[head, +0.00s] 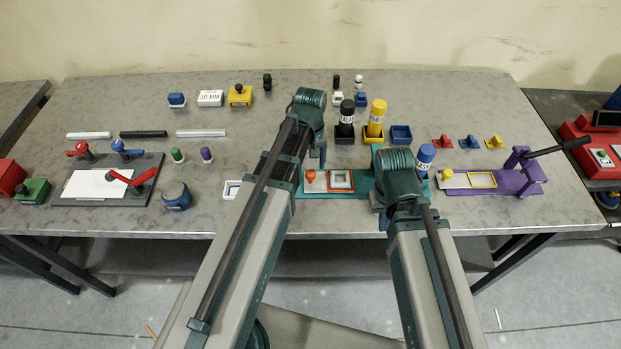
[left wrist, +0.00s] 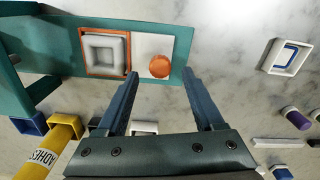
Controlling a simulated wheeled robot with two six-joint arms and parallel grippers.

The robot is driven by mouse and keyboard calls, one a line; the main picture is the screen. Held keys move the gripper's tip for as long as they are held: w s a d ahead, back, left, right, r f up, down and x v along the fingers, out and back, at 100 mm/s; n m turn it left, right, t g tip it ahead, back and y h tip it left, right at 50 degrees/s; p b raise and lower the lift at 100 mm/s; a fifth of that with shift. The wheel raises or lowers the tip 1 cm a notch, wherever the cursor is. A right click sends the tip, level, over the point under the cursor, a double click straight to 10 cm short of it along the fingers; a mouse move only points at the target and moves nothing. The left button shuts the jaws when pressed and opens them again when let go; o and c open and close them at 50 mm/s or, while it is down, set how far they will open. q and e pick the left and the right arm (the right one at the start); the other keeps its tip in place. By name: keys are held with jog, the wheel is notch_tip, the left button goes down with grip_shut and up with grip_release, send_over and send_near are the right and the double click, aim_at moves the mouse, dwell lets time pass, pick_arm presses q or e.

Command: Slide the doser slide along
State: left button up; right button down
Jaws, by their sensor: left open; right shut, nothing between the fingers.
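The doser is a teal base (head: 368,182) with a white slide plate (head: 321,187) on it. An orange knob (head: 310,176) stands at the slide's left end, and a grey square well (head: 341,179) in an orange frame lies to its right. My left gripper (head: 318,157) is open above the knob end. In the left wrist view the knob (left wrist: 160,66) appears between the two spread fingertips (left wrist: 159,74); contact cannot be told. My right gripper (head: 382,222) is shut and empty, low in front of the doser's right end, partly hidden by my arm.
Black (head: 345,122) and yellow (head: 375,118) bottles and a blue box (head: 401,134) stand behind the doser. A white-and-blue tray (head: 232,190) lies left of it.

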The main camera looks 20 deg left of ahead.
aim_at(311, 173)
pick_arm(q)
notch_tip(311, 173, down, 3)
jog(key=shift+f+b, duration=0.2)
jog(key=shift+b, duration=0.95)
pick_arm(e)
notch_tip(311, 173, down, 3)
jog(key=shift+f, duration=0.15)
pick_arm(q)
grip_shut()
jog(key=shift+d, duration=0.1)
